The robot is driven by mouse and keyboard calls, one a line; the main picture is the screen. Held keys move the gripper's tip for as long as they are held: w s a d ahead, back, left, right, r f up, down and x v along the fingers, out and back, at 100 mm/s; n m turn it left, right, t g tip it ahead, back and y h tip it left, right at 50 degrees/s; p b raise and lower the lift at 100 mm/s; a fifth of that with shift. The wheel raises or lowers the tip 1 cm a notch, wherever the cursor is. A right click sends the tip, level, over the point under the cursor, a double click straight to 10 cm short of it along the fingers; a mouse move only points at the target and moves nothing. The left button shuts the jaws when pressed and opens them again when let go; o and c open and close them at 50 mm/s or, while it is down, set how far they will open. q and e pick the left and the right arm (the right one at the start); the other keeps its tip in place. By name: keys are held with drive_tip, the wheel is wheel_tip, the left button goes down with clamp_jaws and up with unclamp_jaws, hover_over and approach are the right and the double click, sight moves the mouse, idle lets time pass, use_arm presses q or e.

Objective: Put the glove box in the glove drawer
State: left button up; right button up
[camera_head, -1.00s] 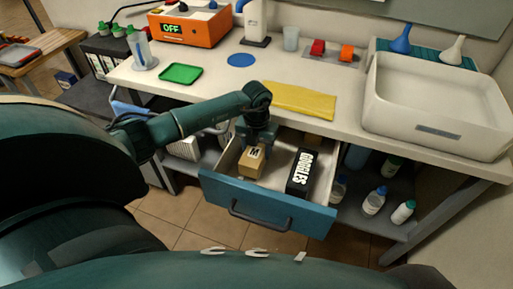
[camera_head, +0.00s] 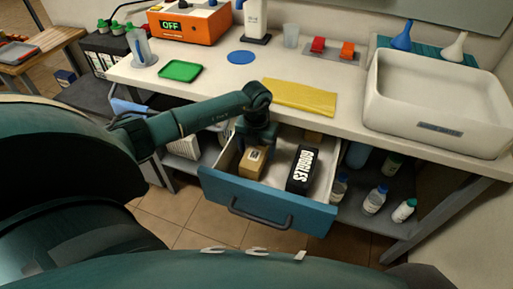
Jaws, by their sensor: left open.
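A small tan cardboard box (camera_head: 250,166), which I take to be the glove box, sits inside the open blue-fronted drawer (camera_head: 262,206) at its left side. A dark label shows on its top, partly covered by my gripper. My left gripper (camera_head: 257,146) points down into the drawer, right at the top and back of the box. Its jaws are open; the fingertips are small and partly hidden, so I cannot tell whether they touch the box. My right gripper is not in view.
A black box lettered GOGGLES (camera_head: 301,168) stands in the drawer's right part. Bottles (camera_head: 375,199) stand on the shelf at right. On the bench above are a yellow cloth (camera_head: 300,95), a green tray (camera_head: 181,71) and a white basin (camera_head: 435,105).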

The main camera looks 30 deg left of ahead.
sight(256, 151)
use_arm(q)
drive_tip(key=shift+r, duration=0.45)
wheel_tip(256, 151, up, 12)
drive_tip(key=shift+r, duration=0.2)
drive_tip(key=shift+f, duration=0.1)
